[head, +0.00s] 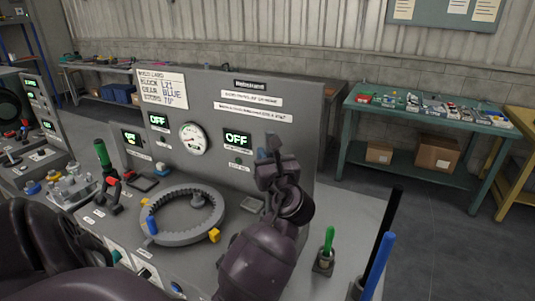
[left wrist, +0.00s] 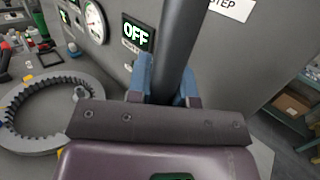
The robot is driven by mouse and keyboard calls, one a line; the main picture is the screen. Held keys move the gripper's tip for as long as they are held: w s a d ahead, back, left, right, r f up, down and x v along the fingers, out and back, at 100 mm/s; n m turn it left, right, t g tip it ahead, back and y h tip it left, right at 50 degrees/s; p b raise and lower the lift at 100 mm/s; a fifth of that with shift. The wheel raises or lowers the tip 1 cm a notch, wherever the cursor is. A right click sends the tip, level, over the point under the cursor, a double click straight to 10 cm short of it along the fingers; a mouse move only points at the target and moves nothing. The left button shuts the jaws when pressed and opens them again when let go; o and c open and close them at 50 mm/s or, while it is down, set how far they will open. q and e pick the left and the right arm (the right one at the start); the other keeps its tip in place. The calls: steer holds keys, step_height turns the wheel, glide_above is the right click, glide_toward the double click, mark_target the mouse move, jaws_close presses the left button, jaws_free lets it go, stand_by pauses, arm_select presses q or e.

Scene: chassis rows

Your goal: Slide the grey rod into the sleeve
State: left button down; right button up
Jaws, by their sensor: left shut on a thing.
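My left gripper (head: 268,155) is in front of the grey panel's right part in the head view. In the left wrist view its blue fingertips (left wrist: 162,92) are shut on the dark grey rod (left wrist: 176,45). The rod runs up and slightly right out of the picture, past the green OFF display. In the head view the rod is hard to tell from the dark gripper. I cannot make out the sleeve in either view. My right gripper is not in view.
A toothed ring (head: 182,238) with a blue peg and yellow blocks lies on the console left of my arm. A green rod (head: 329,240) stands in a holder at right, near a blue rod (head: 379,262) and a black rod (head: 392,207). A green table (head: 437,121) stands behind.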

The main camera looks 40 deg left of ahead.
arm_select(q)
steer(key=shift+f, duration=0.3)
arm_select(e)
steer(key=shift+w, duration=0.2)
arm_select(q)
steer(key=shift+f, duration=0.1)
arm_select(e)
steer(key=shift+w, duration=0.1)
arm_select(q)
steer(key=shift+f, duration=0.25)
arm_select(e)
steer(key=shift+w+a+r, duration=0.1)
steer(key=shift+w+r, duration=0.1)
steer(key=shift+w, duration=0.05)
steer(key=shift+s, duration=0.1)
arm_select(q)
steer(key=c, duration=0.9)
jaws_free()
steer(key=shift+c, duration=0.2)
steer(key=shift+f, duration=0.1)
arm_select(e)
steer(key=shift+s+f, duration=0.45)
arm_select(q)
steer(key=shift+d, duration=0.15)
